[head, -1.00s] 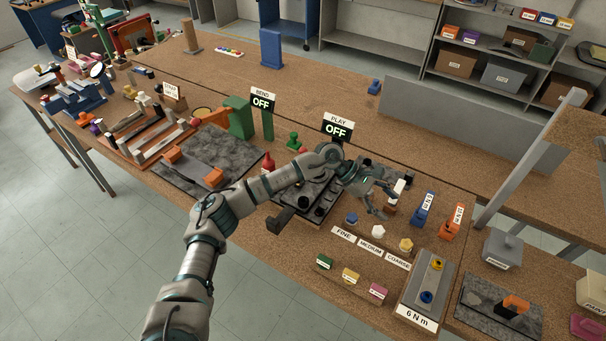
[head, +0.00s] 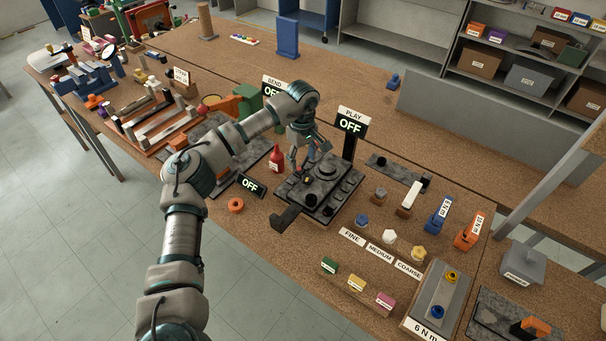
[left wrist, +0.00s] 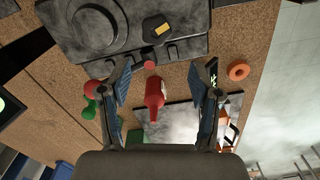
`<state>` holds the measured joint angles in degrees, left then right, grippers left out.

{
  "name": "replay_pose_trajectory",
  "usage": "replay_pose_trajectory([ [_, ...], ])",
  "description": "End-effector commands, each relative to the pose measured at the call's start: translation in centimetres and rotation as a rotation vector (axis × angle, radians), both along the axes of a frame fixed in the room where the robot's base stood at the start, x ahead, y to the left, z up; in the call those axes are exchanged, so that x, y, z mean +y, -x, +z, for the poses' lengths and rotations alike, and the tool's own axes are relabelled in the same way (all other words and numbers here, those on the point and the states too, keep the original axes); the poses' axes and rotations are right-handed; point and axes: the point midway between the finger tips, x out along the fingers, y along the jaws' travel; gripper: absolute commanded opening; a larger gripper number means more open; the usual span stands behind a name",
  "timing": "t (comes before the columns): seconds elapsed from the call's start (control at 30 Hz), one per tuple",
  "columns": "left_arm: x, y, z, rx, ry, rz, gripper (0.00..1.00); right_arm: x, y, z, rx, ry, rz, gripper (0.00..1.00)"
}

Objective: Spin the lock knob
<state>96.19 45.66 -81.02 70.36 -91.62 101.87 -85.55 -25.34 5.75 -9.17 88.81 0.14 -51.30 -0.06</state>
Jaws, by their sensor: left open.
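A dark grey fixture (head: 322,204) lies on the workbench, with a round stepped disc (head: 351,174) and a black knob with a yellow mark (head: 307,181). No label shows which part is the lock knob. In the left wrist view the marked knob (left wrist: 157,28) is near the top, with the disc (left wrist: 92,28) left of it. My left gripper (head: 307,164) is open and empty above the fixture's back left side, close to the marked knob but apart from it in the wrist view. Its fingers (left wrist: 163,78) point toward the fixture's edge. My right gripper is not in view.
A red bottle (head: 276,159) stands just left of the fixture and shows between my fingers in the wrist view. An OFF sign (head: 351,122) on a post stands behind. An orange ring (head: 236,205) lies left. Colored knobs (head: 389,237) and label plates are at right.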

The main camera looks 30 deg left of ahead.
Motion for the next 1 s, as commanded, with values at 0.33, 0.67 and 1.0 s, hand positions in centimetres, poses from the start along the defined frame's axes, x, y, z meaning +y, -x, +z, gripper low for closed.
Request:
replay_pose_trajectory([
  [0.33,-0.5,0.0,-6.0,0.000,-0.002,-0.003,0.63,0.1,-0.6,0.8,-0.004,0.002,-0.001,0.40],
  [0.67,0.3,0.0,-7.1,-0.001,0.007,-0.002,0.63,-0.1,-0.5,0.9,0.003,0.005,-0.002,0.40],
  [1.0,-0.7,0.1,-6.8,0.000,-0.002,-0.004,0.03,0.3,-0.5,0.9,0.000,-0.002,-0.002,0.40],
])
